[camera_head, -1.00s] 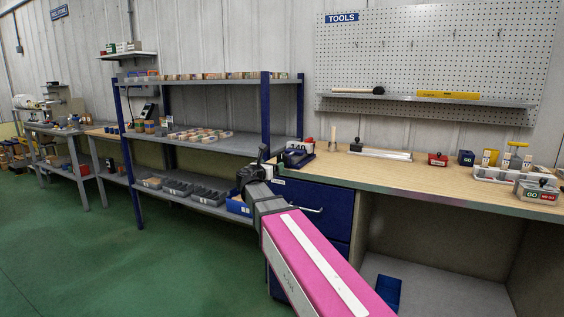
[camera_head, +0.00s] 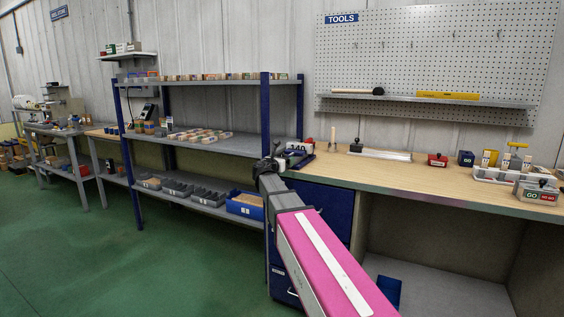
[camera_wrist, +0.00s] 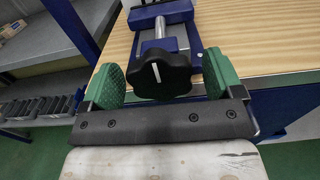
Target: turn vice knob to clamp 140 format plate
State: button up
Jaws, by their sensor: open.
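The vice knob (camera_wrist: 160,74) is a black lobed knob with a white mark, on the near end of a steel screw (camera_wrist: 160,42) in the wrist view. The blue vice (camera_wrist: 162,14) sits behind it on the wooden bench. My gripper (camera_wrist: 162,82) is open, with one green finger pad on each side of the knob and a visible gap at both sides. In the head view my gripper (camera_head: 270,162) is at the left end of the bench, by the vice. The white plate marked 140 (camera_head: 297,147) stands at the vice; whether the jaws touch it is hidden.
A grey shelf rack (camera_head: 215,145) with blue posts stands close left of my gripper. The floor at left is clear.

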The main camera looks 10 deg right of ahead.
jog(key=c, duration=0.9)
